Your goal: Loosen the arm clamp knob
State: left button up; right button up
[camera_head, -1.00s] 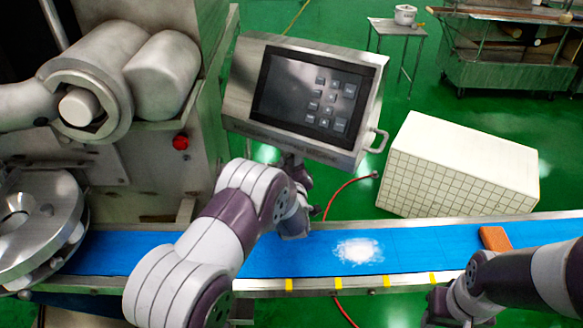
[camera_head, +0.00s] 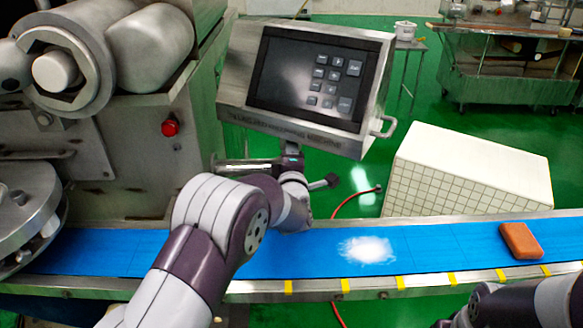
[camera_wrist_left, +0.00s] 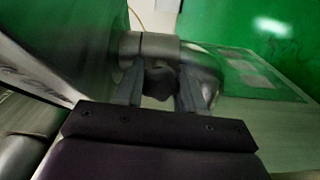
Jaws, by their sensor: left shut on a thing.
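The arm clamp knob (camera_wrist_left: 160,82) is a dark shape between the two fingers of my left gripper (camera_wrist_left: 160,92) in the left wrist view. The fingers are shut on it from both sides, just below a grey metal tube (camera_wrist_left: 146,45). In the head view my left gripper (camera_head: 291,163) is under the control panel (camera_head: 308,85), at the panel's support bar (camera_head: 245,166). My own wrist largely hides the knob and fingertips there. My right arm (camera_head: 510,303) is at the bottom right; its gripper is mostly cut off by the frame edge.
A blue conveyor belt (camera_head: 440,243) runs below the arms, with a white powder patch (camera_head: 367,250) and an orange-brown block (camera_head: 520,241). A white tiled box (camera_head: 470,175) stands behind it. The machine with a red button (camera_head: 170,128) is at the left.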

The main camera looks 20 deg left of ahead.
pick_arm(q)
jog(key=n+b, duration=0.4)
jog(key=b, duration=0.2)
jog(key=n+b, duration=0.4)
jog(key=b, duration=0.2)
jog(key=f+n+b, duration=0.1)
jog(key=n+b, duration=0.3)
jog(key=b, duration=0.2)
jog(key=shift+n, duration=0.3)
jog(key=shift+n+b, duration=1.3)
jog(key=shift+b, duration=0.25)
jog(key=o, duration=0.8)
jog(key=shift+o, duration=1.2)
jog(key=shift+r, duration=0.2)
